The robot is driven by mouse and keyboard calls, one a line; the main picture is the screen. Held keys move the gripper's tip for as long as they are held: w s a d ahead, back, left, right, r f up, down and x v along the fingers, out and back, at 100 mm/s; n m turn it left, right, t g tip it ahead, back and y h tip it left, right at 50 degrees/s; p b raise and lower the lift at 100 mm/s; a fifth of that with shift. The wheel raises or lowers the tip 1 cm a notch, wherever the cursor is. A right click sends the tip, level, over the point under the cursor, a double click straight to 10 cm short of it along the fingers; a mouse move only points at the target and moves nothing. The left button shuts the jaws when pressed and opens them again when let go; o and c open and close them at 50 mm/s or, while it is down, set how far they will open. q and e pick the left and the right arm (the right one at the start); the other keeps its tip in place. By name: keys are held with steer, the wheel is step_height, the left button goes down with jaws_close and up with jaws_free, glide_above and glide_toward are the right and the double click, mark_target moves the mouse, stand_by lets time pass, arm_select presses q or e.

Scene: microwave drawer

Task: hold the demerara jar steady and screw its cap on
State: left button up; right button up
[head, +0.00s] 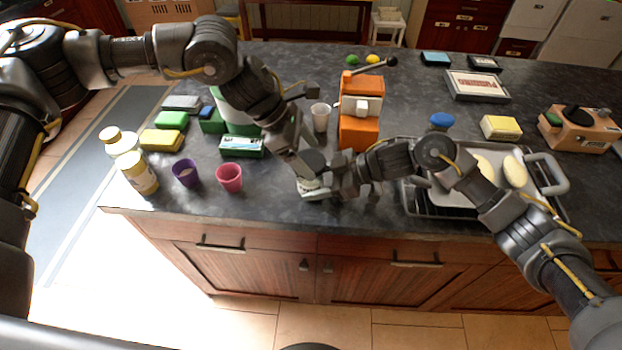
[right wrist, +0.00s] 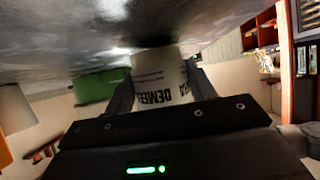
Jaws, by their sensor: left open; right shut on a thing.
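The demerara jar (head: 311,188) stands near the front edge of the counter, mostly hidden by my grippers in the head view. In the right wrist view the white jar (right wrist: 160,82) with dark "DEMERARA" lettering sits between my right gripper's fingers (right wrist: 160,90). My right gripper (head: 335,185) is shut on the jar from the right side. My left gripper (head: 308,165) points down at the jar's top from above and is open. A dark round shape shows at the jar's top; I cannot tell whether it is the cap or part of my gripper.
A pink cup (head: 229,178) and a purple cup (head: 186,174) stand left of the jar. An orange machine (head: 359,125) stands behind it. A tray on a rack (head: 413,190) lies to the right, under my right arm. The counter's front edge (head: 250,226) is close.

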arm_select(q)
steer(key=shift+d, duration=0.2)
steer(key=shift+c, duration=1.1)
steer(key=shift+w+a, duration=0.1)
steer(key=c, duration=0.7)
steer(key=shift+o, duration=0.2)
steer(key=m+g, duration=0.2)
steer(key=m, duration=0.1)
steer(key=shift+w, duration=0.1)
steer(key=shift+m+g, duration=0.3)
steer(key=shift+m, duration=0.5)
steer(key=shift+y, duration=0.3)
